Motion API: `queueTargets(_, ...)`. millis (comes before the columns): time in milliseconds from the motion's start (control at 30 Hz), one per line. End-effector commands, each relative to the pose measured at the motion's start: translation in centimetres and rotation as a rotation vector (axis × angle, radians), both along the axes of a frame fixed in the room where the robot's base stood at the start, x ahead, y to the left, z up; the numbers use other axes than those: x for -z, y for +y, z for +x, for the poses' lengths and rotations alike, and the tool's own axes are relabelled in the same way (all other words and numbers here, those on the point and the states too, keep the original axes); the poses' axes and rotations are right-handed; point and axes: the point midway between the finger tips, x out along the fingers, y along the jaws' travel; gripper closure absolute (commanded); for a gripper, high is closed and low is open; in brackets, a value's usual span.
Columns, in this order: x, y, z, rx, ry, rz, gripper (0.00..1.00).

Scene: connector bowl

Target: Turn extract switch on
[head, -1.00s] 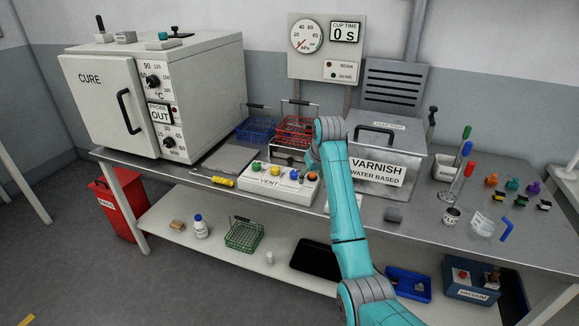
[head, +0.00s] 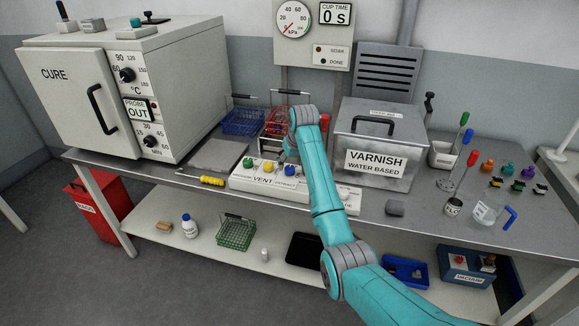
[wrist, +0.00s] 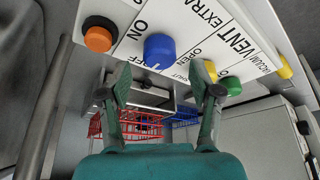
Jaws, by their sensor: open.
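The pale control panel (head: 238,181), lettered VENT and EXTRACT, sits on the bench's front part. Its green knob (head: 248,162), yellow knob (head: 267,167) and blue knob (head: 289,170) show in the head view; my arm hides the orange one. In the wrist view the panel is across the top, with the orange knob (wrist: 97,37), blue knob (wrist: 160,49), green knob (wrist: 230,86) and ON and OFF lettering. My gripper (wrist: 160,88) is open and empty, its fingers spread either side of the blue knob's line; contact cannot be told.
Blue (head: 243,122) and red (head: 275,122) wire baskets stand behind the panel. The varnish tank (head: 377,145) is to the right and the cure oven (head: 80,95) to the left. A yellow-handled tool (head: 211,181) lies left of the panel.

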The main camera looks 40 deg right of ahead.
Motion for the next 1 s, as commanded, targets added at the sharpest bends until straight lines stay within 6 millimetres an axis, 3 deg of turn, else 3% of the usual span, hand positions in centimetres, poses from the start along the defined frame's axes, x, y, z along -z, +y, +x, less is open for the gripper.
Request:
queueTargets(200,2.0,-0.2,0.8,0.000,0.001,0.000,0.36)
queueTargets(567,2.4,-0.2,1.0,0.000,-0.001,0.000,0.36)
queueTargets(800,2.4,-0.2,1.0,0.000,-0.001,0.000,0.94)
queueTargets(1000,2.4,-0.2,1.0,0.004,-0.001,-0.001,0.96)
